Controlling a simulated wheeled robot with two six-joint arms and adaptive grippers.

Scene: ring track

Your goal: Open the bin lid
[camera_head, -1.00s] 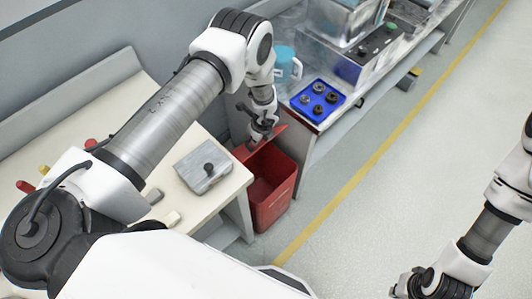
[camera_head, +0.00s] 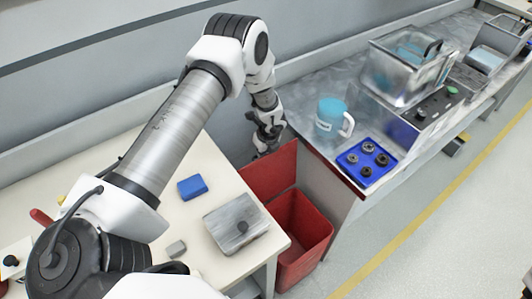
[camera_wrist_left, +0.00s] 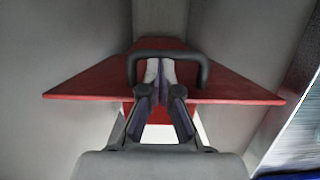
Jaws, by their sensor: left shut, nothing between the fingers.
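The red bin (camera_head: 304,236) stands on the floor between the two tables, and its open top shows a dark red inside. Its red lid (camera_head: 268,174) stands raised at the back edge, tilted up towards the wall. My left gripper (camera_head: 265,152) is at the upper edge of the lid. In the left wrist view the lid (camera_wrist_left: 90,83) lies across the picture with a dark arched handle (camera_wrist_left: 168,54). The shut, empty fingertips of my left gripper (camera_wrist_left: 160,70) show inside the handle's arch; whether they touch it I cannot tell. My right gripper is out of view.
The left table (camera_head: 200,258) holds a grey plate (camera_head: 225,218) and a blue block (camera_head: 192,187). Floor is clear at lower right.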

